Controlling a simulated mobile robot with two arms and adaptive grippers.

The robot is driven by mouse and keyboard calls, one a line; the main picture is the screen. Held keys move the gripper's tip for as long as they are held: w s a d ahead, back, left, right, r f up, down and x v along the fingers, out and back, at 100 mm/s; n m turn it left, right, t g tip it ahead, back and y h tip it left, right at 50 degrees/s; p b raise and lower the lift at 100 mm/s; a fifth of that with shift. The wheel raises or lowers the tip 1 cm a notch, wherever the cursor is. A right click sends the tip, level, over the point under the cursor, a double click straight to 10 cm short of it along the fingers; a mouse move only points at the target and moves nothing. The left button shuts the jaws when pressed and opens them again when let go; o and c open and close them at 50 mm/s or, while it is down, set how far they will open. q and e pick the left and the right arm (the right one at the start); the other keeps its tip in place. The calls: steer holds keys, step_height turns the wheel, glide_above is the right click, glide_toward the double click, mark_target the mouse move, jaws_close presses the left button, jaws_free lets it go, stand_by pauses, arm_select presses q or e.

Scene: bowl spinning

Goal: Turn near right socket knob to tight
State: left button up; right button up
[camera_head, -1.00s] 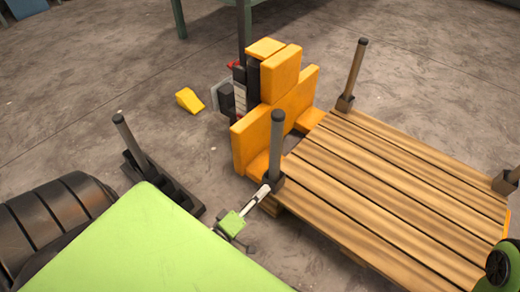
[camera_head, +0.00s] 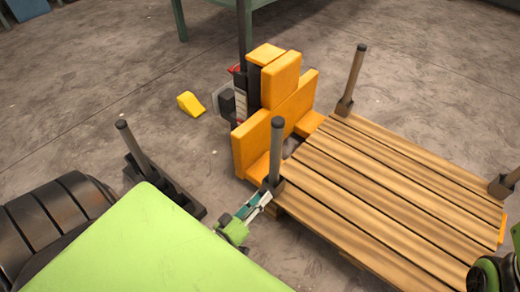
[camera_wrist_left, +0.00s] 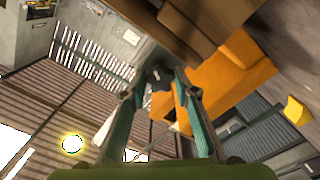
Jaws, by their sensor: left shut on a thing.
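My left gripper (camera_head: 258,202) reaches to the socket (camera_head: 273,184) at the pallet's left corner, where a dark upright post (camera_head: 276,150) stands. In the left wrist view, its teal fingers (camera_wrist_left: 158,88) close from both sides around a small dark socket knob (camera_wrist_left: 160,76). The gripper is shut on this knob. In the head view the knob is hidden by the fingers, and I cannot tell how tight it is. My right gripper is not in view; only part of my right arm shows at the lower right edge.
The wooden pallet (camera_head: 400,185) has another post (camera_head: 353,78) at its far corner. An orange stacker (camera_head: 265,125) stands behind the left post. A loose post on a dark stand (camera_head: 140,150) and a yellow wedge (camera_head: 190,103) are on the floor to the left.

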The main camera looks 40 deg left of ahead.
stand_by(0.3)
arm_select(q)
steer(key=o, duration=1.1)
steer(key=shift+s, duration=0.1)
steer(key=s, duration=0.8)
steer(key=s+a, duration=0.1)
steer(key=s, duration=0.3)
